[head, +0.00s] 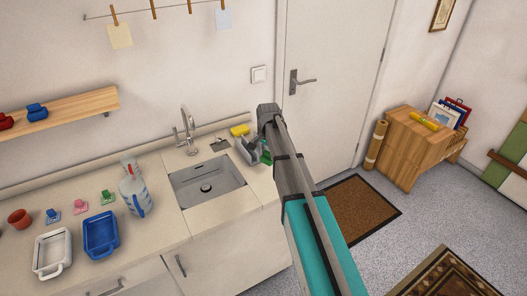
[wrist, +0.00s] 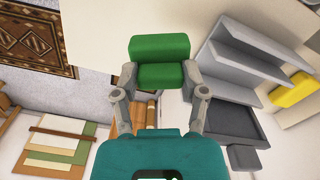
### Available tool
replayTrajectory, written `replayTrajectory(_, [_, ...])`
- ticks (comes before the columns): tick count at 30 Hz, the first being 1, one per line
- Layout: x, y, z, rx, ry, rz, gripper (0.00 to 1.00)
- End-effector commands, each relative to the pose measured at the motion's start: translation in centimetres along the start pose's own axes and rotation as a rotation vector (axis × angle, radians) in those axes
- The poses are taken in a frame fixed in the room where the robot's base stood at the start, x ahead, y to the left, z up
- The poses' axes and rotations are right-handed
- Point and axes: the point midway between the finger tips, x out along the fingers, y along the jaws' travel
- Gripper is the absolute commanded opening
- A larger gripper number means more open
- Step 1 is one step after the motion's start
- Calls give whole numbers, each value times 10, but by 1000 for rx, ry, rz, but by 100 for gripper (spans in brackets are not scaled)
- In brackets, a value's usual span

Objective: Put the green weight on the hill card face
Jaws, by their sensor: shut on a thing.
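My gripper (wrist: 160,84) is shut on the green weight (wrist: 160,50), a padded block in two lobes, with one grey finger at each side. In the head view my arm hides most of the gripper. A bit of the green weight (head: 266,157) shows beside the arm, near the right end of the counter. Three small items, blue (head: 52,215), pink (head: 80,206) and green (head: 108,196), stand on the left of the counter. They are too small to tell what they show, and I cannot identify the hill card.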

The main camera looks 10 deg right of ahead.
Motion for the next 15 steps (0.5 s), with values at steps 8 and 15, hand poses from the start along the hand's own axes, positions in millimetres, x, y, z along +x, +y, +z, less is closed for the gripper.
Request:
replayTrajectory(8, [-36,32,28,0,0,0,0])
replayTrajectory(15, [-53,64,54,0,0,0,0])
